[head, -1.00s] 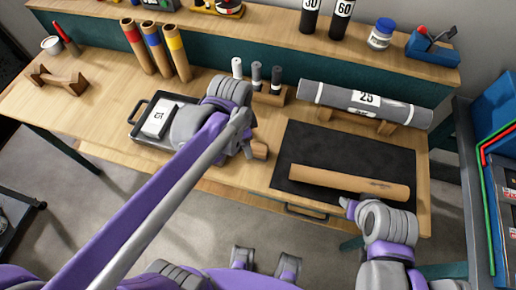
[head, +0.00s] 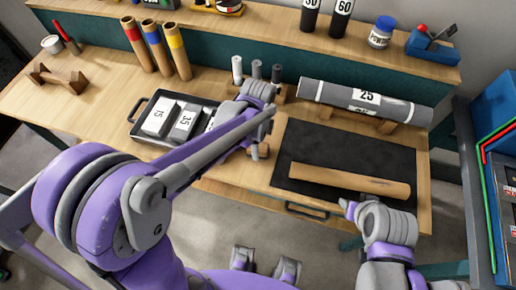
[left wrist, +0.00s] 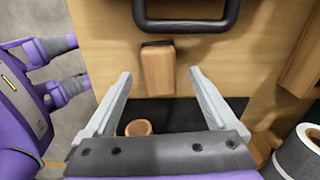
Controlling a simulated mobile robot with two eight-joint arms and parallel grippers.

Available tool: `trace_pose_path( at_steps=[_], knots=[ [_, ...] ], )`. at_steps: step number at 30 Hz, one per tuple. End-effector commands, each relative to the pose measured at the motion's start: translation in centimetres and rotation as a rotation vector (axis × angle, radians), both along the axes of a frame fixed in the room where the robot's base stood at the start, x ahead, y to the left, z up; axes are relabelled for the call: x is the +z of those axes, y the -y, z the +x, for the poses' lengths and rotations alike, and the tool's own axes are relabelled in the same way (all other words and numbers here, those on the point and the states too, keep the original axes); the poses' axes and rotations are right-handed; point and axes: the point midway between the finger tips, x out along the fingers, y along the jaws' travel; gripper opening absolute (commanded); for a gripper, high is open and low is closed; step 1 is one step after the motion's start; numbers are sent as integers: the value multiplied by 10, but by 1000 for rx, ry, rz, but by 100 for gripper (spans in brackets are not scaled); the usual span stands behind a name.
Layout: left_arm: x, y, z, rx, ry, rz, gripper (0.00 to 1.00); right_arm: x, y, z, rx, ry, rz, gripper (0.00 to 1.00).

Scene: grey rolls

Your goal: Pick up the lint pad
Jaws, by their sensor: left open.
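A small wooden block with a dark strip along one edge, which looks like the lint pad (left wrist: 158,70), lies on the wooden bench in the left wrist view. My left gripper (left wrist: 160,76) is open, with one finger on each side of the block and visible gaps between; I cannot tell its height above it. In the head view my left gripper (head: 256,151) is over the bench between the tray and the black mat, and the arm largely hides the block. My right gripper (head: 347,206) is at the bench's front edge near the mat; its jaws are not clear.
A black tray (head: 141,131) with grey blocks marked 15 and 35 stands left of the left gripper. A cardboard tube (head: 350,180) lies on the black mat (head: 350,148). A grey roll (head: 330,92) rests on wooden supports behind. Small upright rolls (head: 256,70) stand behind the gripper.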

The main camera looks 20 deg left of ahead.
Motion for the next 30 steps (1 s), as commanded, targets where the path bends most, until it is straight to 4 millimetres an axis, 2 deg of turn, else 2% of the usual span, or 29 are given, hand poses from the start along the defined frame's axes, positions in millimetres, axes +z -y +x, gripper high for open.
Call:
trace_pose_path(
  at_steps=[3,6,14,27,29,30],
  knots=[
    [-18,0,0,1,0,0,91,-2,0,0,0,-1,0,50],
    [-25,0,-1,1,0,0,91,-2,0,-1,0,-1,0,50],
    [-26,0,-1,1,0,0,89,-2,0,-1,0,-1,0,50],
    [-26,0,-1,0,0,0,10,-2,0,-1,0,-1,0,50],
    [-26,0,-1,0,0,0,0,-2,0,-1,0,-1,0,50],
    [-26,0,-1,0,0,0,0,-2,0,-1,0,-1,0,50]
  ],
)
